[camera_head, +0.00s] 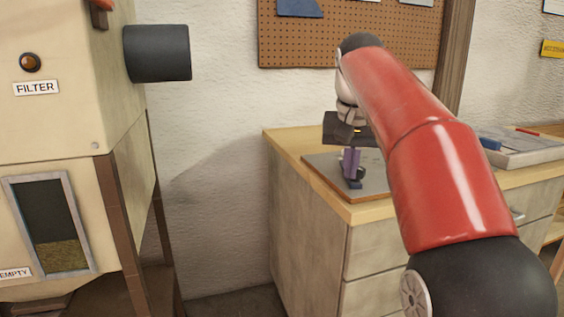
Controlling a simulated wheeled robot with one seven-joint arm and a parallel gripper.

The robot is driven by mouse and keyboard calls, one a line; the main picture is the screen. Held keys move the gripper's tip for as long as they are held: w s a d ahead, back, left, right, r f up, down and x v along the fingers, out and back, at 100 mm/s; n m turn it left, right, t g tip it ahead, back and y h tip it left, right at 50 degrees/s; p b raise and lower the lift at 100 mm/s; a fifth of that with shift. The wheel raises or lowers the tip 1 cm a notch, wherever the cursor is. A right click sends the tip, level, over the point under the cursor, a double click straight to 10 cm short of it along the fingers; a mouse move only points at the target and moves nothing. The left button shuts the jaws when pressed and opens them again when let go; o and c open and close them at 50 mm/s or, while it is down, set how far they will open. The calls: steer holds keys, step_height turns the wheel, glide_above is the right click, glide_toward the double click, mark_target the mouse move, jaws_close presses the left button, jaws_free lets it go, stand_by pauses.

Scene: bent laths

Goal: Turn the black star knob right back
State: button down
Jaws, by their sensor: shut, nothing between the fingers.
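My red arm reaches over the wooden cabinet, and my gripper (349,139) is at its end, pointing down. Its fingers look shut, with nothing seen between them. Just below it a small purple fixture (350,162) stands on a grey board (320,172) on the cabinet top. A small black part (355,183) shows low on the fixture. It may be the star knob, but it is too small to tell its shape or how far it is turned. I cannot tell whether my gripper touches the fixture. My arm hides the board's right side.
The wooden cabinet (306,226) has a light top. A grey tray (525,152) with blue and red items lies at its right. A beige machine (60,140) labelled FILTER, with a black cylinder (158,53), stands at left. A pegboard (300,40) hangs behind.

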steer(key=shift+w+d, duration=0.1)
steer(key=shift+s+d+p, duration=0.25)
steer(key=shift+d+p, duration=0.35)
steer(key=shift+p, duration=0.25)
steer(key=shift+d, duration=0.65)
stand_by(0.3)
steer(key=shift+s, duration=0.1)
steer(key=shift+s, duration=0.3)
step_height(320, 180, up, 6)
stand_by(0.5)
